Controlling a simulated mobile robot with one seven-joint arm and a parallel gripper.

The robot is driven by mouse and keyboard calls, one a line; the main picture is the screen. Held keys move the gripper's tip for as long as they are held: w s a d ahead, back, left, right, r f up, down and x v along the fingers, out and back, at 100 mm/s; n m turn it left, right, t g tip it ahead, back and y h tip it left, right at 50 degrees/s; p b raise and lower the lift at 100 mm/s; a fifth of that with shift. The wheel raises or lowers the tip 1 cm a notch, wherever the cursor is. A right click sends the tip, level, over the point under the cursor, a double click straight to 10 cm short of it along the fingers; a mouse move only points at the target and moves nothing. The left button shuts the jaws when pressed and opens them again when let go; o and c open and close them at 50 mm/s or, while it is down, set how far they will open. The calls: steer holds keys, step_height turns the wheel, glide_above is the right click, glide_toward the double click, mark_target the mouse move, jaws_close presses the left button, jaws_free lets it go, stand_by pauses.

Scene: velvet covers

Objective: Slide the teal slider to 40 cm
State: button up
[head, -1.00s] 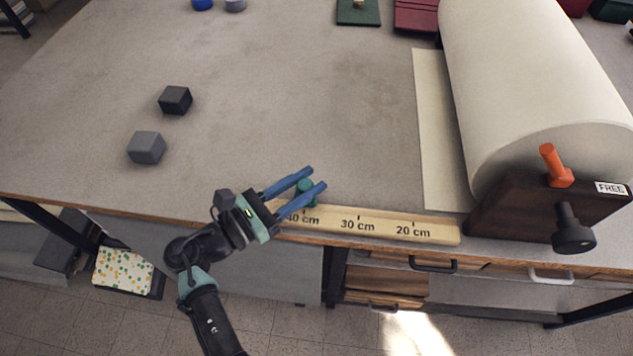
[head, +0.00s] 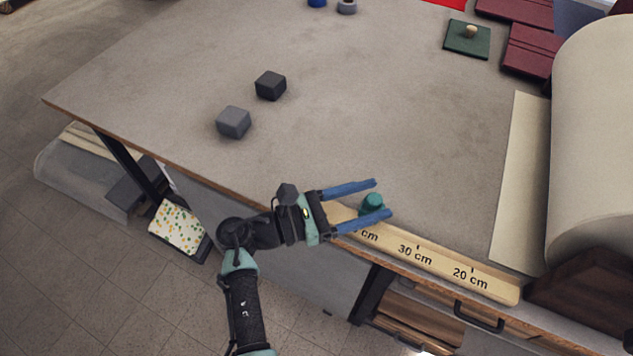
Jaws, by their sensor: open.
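The teal slider (head: 372,203) is a short round knob on the wooden ruler rail (head: 430,250) along the table's front edge. The rail carries the marks 20 cm and 30 cm, and a third label to the left of them shows only "cm"; a finger covers its number. The slider stands by this third label. My gripper (head: 382,198) is open, its two blue fingers on either side of the slider, near their tips. I cannot tell whether either finger touches it. The near finger hides the slider's lower part and some of the rail.
Two grey blocks, a lighter one (head: 233,122) and a darker one (head: 270,86), lie to the left on the table. A green plate with a knob (head: 467,38) is at the back. The table's middle is clear.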

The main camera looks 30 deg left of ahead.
steer(key=b+v, duration=0.1)
steer(key=v, duration=1)
steer(key=shift+s+a, duration=0.2)
steer(key=shift+s, duration=0.05)
steer(key=shift+w, duration=0.1)
